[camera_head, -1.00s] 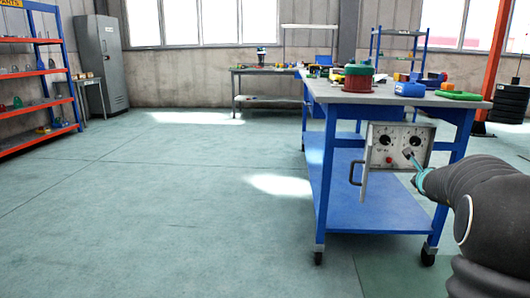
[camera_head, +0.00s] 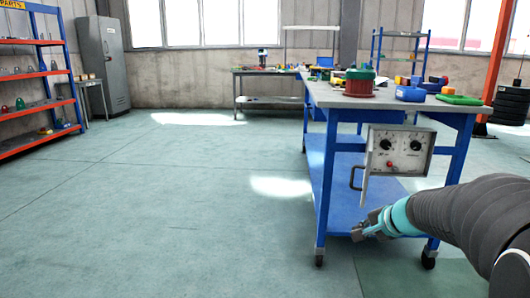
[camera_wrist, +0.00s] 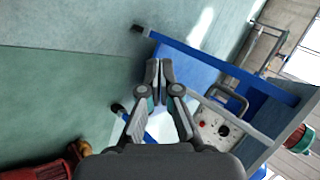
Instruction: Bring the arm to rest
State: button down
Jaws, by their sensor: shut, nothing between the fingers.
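My gripper (camera_head: 362,233) is in front of the blue workbench trolley (camera_head: 328,160) in the head view, low beside its lower shelf. In the wrist view my gripper (camera_wrist: 159,72) has its two fingers together, with nothing between them. My dark arm reaches in from the right edge of the head view. A grey control box (camera_head: 398,151) with black knobs and a red button hangs on the near end of the trolley, above and right of my gripper. It also shows in the wrist view (camera_wrist: 222,128), right of the fingers.
The trolley top carries a red and green drum (camera_head: 359,84), a blue part (camera_head: 410,94) and a green part (camera_head: 459,100). Orange shelving (camera_head: 35,105) stands at the left. An orange post (camera_head: 494,70) rises at the right. The floor left of the trolley is clear.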

jog(key=s+a+r+n+g+h+p, duration=0.1)
jog(key=s+a+n+g, duration=0.15)
jog(key=s, duration=0.55)
jog(key=s+a+n+g+h+p, duration=0.15)
jog(key=s+n, duration=0.25)
jog(key=s, duration=0.4)
jog(key=s+a+r+n+g+p, duration=0.1)
jog(key=s+a+n+p, duration=0.2)
jog(key=s, duration=0.5)
jog(key=s+a+r+n+t+p, duration=0.1)
jog(key=s+a+r+n, duration=0.1)
jog(key=s+r+n, duration=0.1)
notch_tip(320, 180, up, 2)
jog(key=shift+s+r+t+h, duration=0.1)
jog(key=shift+s+t+h, duration=0.3)
jog(key=shift+s, duration=0.25)
jog(key=shift+a, duration=0.1)
